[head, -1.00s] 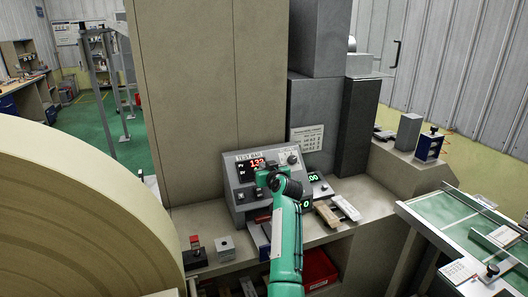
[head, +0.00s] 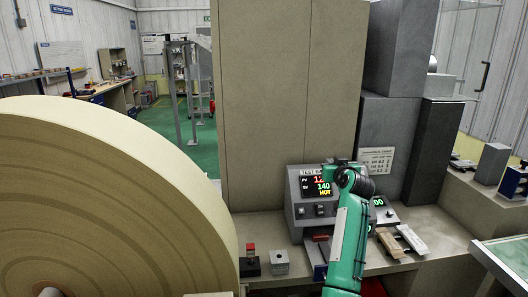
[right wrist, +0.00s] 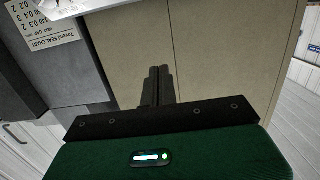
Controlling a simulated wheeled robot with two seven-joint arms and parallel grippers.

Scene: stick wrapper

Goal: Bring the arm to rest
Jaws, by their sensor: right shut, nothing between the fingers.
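My right arm (head: 349,230), green with a dark wrist joint, reaches up from the bottom of the head view. Its wrist stands in front of the grey control box and hides part of its face. In the right wrist view my right gripper (right wrist: 157,72) has its two dark fingers together, with nothing between them. The fingers point toward the plain beige cabinet (right wrist: 205,55) and show no contact with it. In the head view the fingers are hidden or too small to make out. My left gripper is in neither view.
The control box (head: 296,190) has lit red, green and yellow readouts, including 140 and HOT. A large beige roll (head: 110,190) fills the left. A red-topped block (head: 250,258) and a grey block (head: 280,262) stand on the bench. A green-topped table (head: 508,256) is at right.

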